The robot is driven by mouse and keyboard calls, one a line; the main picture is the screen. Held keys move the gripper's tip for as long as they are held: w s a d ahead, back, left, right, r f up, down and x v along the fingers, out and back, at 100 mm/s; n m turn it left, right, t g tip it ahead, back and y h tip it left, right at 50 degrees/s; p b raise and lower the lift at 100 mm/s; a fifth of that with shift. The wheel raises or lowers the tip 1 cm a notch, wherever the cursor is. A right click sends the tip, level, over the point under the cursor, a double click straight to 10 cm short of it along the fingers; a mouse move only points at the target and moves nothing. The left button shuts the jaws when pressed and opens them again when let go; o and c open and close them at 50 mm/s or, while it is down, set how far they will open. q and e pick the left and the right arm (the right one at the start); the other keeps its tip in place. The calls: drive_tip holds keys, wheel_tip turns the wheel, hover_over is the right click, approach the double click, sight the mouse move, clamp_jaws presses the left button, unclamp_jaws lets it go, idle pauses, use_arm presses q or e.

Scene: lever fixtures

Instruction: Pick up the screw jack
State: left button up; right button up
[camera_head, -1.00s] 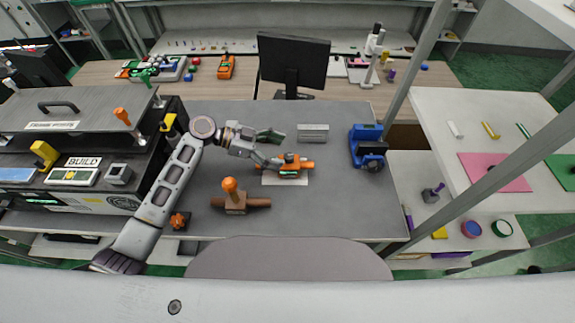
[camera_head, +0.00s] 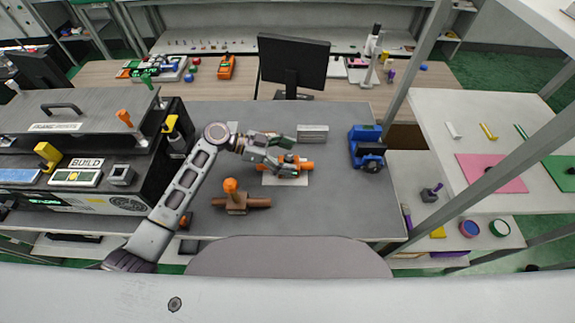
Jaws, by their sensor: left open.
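An orange device (camera_head: 305,164), which looks like the screw jack, lies on a white plate (camera_head: 297,182) on the grey table. My left gripper (camera_head: 287,158) is open at its left end. The upper finger is behind the device and the lower finger overlaps its left part. I cannot tell if either finger touches it. The gripper hides part of the device. My right gripper is not in view.
A brown fixture with an orange knob (camera_head: 235,200) stands in front of the gripper. A grey block (camera_head: 313,132) lies behind the device, and a blue machine (camera_head: 366,149) stands to the right. A dark monitor (camera_head: 293,62) stands farther back. The table's right front is clear.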

sight(294, 159)
use_arm(q)
drive_tip(key=shift+s+d+f+p, duration=0.15)
drive_tip(key=shift+d+p, duration=0.05)
drive_tip(key=shift+d, duration=0.2)
drive_tip(key=shift+s+d+f+p, duration=0.1)
drive_tip(key=shift+d+p, duration=0.05)
drive_tip(key=shift+d, duration=0.25)
drive_tip(key=shift+x, duration=1.05)
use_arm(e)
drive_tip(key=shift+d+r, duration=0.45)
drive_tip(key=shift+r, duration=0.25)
use_arm(q)
drive_tip(key=shift+f, duration=0.1)
drive_tip(key=c, duration=1.4)
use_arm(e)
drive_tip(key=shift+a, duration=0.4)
